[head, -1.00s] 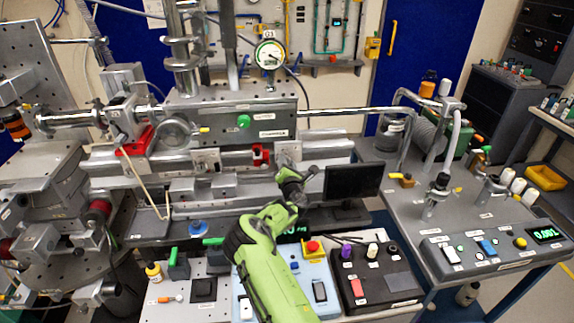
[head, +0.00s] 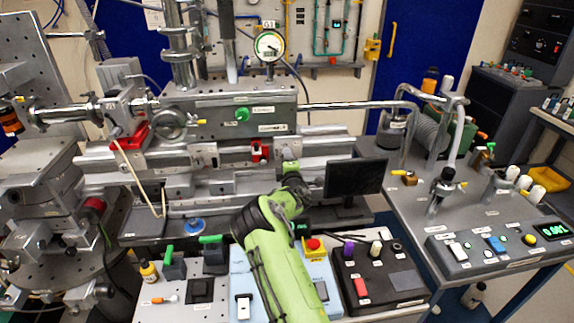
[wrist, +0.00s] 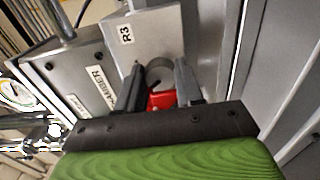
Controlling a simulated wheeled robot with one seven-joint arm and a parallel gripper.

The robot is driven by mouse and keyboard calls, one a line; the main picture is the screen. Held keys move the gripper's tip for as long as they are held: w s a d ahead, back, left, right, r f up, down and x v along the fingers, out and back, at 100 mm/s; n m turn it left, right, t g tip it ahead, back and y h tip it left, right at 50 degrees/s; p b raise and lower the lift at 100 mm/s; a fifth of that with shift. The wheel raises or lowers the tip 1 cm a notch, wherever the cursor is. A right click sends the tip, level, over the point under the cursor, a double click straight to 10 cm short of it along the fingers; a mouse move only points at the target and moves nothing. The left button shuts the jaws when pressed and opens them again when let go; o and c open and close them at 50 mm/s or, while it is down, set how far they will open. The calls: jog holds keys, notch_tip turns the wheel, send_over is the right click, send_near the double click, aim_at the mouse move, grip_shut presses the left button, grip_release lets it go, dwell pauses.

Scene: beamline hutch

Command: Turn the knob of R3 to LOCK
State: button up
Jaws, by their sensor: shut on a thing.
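In the wrist view, a grey block bears the label R3 (wrist: 126,33). A red knob part (wrist: 161,98) shows between the two dark fingers of my gripper (wrist: 159,70), in front of a round grey disc on that block. The fingers stand on either side of it and are shut on it. The fingers partly cover the knob, and I cannot read its position or any LOCK mark. In the head view, my green arm (head: 270,262) reaches up to the right part of the bench rail, and its end hides the knob.
Another block with a red part (head: 259,151) sits just left of my gripper in the head view. A dark monitor (head: 355,177) stands close on the right. Control boxes, including a black one (head: 398,283), lie below the arm. A gauge (head: 269,46) hangs behind.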

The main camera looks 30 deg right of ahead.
jog(key=shift+f+m+b, duration=0.15)
jog(key=shift+m+b, duration=1.5)
jog(key=shift+m, duration=0.1)
jog(key=shift+f+m+b, duration=0.15)
jog(key=shift+m+b, duration=1.45)
jog(key=shift+m, duration=0.15)
jog(key=o, duration=1)
jog(key=shift+r, duration=0.1)
jog(key=shift+o, duration=0.2)
jog(key=p+v, duration=0.1)
jog(key=v, duration=1.4)
jog(key=shift+s+a+p, duration=0.2)
jog(key=shift+s+p, duration=0.15)
jog(key=shift+p, duration=0.05)
